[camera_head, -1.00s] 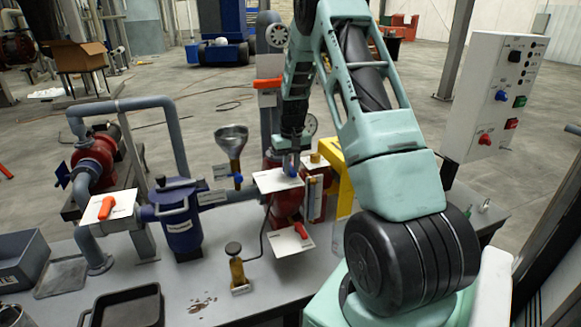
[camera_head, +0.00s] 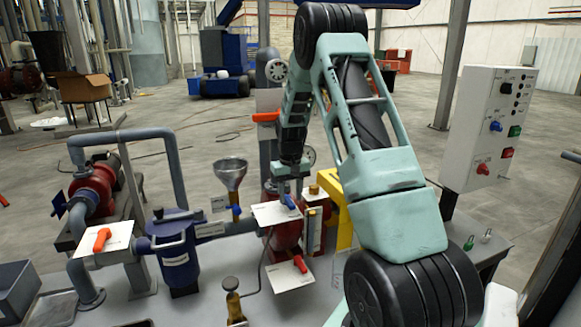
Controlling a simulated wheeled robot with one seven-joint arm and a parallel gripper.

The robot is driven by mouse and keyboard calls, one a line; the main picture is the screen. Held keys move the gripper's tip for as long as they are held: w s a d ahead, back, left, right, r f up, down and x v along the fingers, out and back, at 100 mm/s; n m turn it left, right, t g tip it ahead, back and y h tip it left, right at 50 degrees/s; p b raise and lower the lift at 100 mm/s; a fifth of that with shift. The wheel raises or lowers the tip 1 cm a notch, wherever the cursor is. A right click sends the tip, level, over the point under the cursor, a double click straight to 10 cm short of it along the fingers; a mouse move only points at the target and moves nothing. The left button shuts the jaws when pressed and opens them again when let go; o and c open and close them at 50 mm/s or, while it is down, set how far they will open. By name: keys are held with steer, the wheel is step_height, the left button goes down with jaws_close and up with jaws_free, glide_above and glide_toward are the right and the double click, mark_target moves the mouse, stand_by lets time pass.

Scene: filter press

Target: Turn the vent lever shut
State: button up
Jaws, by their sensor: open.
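A small blue lever (camera_head: 290,202) stands on a white plate (camera_head: 270,216) above a red vessel (camera_head: 287,236); its label is too small to read, so I cannot tell for sure that it is the vent lever. My gripper (camera_head: 290,190) points down at this blue lever from just above, jaws open. The fingertips overlap the lever in the picture, and I cannot tell whether they touch it. Other levers are a red one (camera_head: 301,264) on a lower plate, an orange one (camera_head: 102,239) at left, and an orange one (camera_head: 265,117) behind.
A metal funnel (camera_head: 231,173) stands left of my gripper, beside a blue strainer pot (camera_head: 176,246). A yellow bracket (camera_head: 340,200) stands close on the right. A white control box (camera_head: 490,128) is at far right. Grey pipes and a red pump (camera_head: 93,190) fill the left.

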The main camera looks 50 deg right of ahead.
mark_target(290, 202)
step_height(290, 202, up, 16)
steer(key=b, duration=0.2)
steer(key=shift+f, duration=0.15)
stand_by(0.5)
steer(key=s+a+f+n+y, duration=0.1)
steer(key=a+n, duration=0.2)
steer(key=a, duration=1.4)
steer(key=a+f+n, duration=0.2)
steer(key=a+n, duration=0.2)
steer(key=a, duration=1.2)
steer(key=s+a+f+n, duration=0.2)
steer(key=s+a, duration=0.6)
steer(key=s, duration=0.4)
steer(key=s+a+f+n, duration=0.3)
steer(key=s+a+n, duration=0.2)
steer(key=s+a, duration=0.3)
steer(key=s, duration=0.3)
steer(key=shift+s+a+f, duration=0.2)
steer(key=shift+s+a, duration=0.2)
